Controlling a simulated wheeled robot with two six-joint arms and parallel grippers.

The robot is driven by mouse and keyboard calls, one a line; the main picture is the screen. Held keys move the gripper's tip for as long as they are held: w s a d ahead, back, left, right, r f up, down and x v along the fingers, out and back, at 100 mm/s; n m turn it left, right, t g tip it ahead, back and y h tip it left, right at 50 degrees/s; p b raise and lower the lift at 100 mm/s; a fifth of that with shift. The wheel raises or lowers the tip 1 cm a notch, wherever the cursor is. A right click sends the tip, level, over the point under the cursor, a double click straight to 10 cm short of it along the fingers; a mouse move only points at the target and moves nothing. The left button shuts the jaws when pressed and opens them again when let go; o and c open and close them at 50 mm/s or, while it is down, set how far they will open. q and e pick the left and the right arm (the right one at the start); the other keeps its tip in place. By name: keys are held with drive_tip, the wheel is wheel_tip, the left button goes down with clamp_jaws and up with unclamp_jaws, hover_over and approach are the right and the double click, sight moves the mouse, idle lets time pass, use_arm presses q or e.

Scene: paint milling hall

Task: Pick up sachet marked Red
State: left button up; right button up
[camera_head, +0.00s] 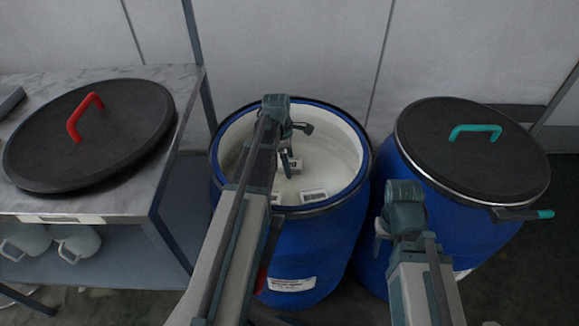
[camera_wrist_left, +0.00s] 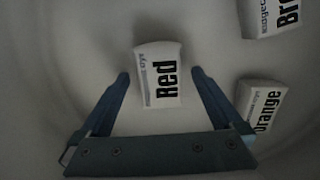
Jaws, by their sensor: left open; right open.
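The sachet marked Red (camera_wrist_left: 159,75) is a white packet with black lettering, lying inside the open blue drum (camera_head: 300,245). My left gripper (camera_wrist_left: 163,80) is open in the left wrist view, with one finger on either side of the sachet's lower part; I cannot tell whether they touch it. In the head view my left arm reaches over the drum and its gripper (camera_head: 290,165) points down inside, partly hidden by the wrist. My right arm ends in front of the lidded drum at the right, and its fingers are hidden there.
Sachets marked Orange (camera_wrist_left: 261,106) and, in part, Br (camera_wrist_left: 270,17) lie to the right in the wrist view. The drum's rim (camera_head: 362,185) surrounds my left gripper. A lidded blue drum (camera_head: 470,225) stands at right. A black lid (camera_head: 110,140) lies on the left table (camera_head: 185,95).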

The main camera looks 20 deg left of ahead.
sight(292, 164)
use_arm(q)
drive_tip(key=shift+c, duration=0.3)
drive_tip(key=c, duration=1.4)
drive_tip(key=shift+r+p, duration=0.85)
drive_tip(key=shift+p, duration=0.05)
drive_tip(key=r+p, duration=0.3)
drive_tip(key=shift+s+d, duration=0.2)
drive_tip(key=shift+s, duration=0.05)
drive_tip(key=s+d, duration=1)
drive_tip(key=s, duration=0.1)
drive_tip(key=shift+d+r+p, duration=0.35)
